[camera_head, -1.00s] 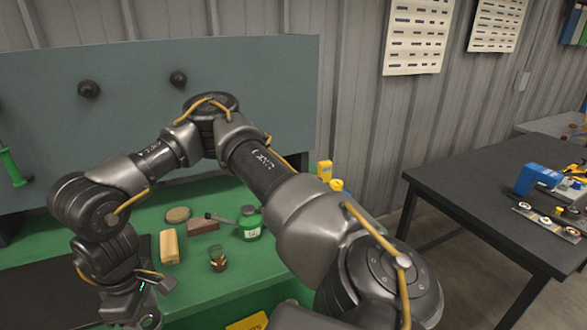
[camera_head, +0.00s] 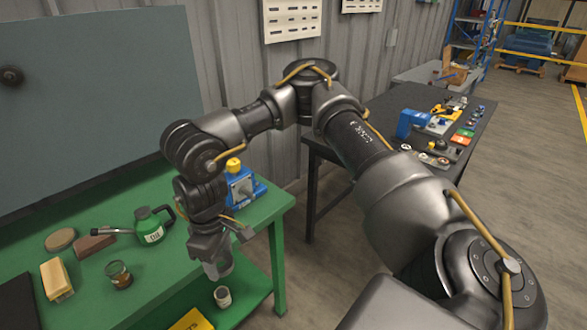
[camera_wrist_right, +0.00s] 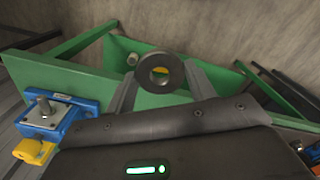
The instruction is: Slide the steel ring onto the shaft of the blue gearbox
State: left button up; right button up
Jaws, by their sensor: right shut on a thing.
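The steel ring (camera_wrist_right: 160,57) is a dark grey ring with a round hole. In the right wrist view it is gripped between the fingers of my right gripper (camera_wrist_right: 160,80), its hole facing the camera. In the head view my right gripper (camera_head: 217,268) points down at the front edge of the green bench; I cannot make out the ring there. The blue gearbox (camera_head: 245,197) stands on the bench's right end, behind my right wrist and partly hidden by it. In the right wrist view the gearbox (camera_wrist_right: 70,126) is at lower left, with a short shaft (camera_wrist_right: 44,104) on its grey face. My left gripper is out of view.
A white container (camera_head: 222,296) sits below the bench top. A dark table (camera_head: 320,147) with small parts stands behind.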

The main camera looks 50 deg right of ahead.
jog(key=s+a+g+y, duration=0.2)
jog(key=s+a+y, duration=0.1)
jog(key=a, duration=1.5)
jog(key=w+a+r+m+y, duration=0.4)
jog(key=w+a+r+y, duration=0.1)
jog(key=w+d+f+m+t+y+p, duration=0.1)
jog(key=w+d+m+t, duration=0.45)
jog(key=d, duration=0.25)
jog(key=w+d+f+m+t+y, duration=0.1)
jog(key=w+d+m+t, duration=0.4)
jog(key=d+t, duration=0.3)
jog(key=s+d+f+m+t+h, duration=0.2)
jog(key=d+f+m+h, duration=0.15)
jog(key=d, duration=0.65)
jog(key=s+d+f+m+t+h, duration=0.25)
jog(key=d+f, duration=0.25)
jog(key=d, duration=0.6)
jog(key=s+d+f+m+t+h, duration=0.2)
jog(key=d+f+m+h, duration=0.2)
jog(key=d, duration=0.6)
jog(key=shift+n, duration=0.25)
jog(key=w+b, duration=0.1)
jog(key=w, duration=0.1)
jog(key=w+b, duration=0.1)
jog(key=w, duration=0.2)
jog(key=shift+w+r+b, duration=0.2)
jog(key=shift+w+b, duration=0.1)
jog(key=shift+r, duration=0.15)
jog(key=shift+p, duration=0.55)
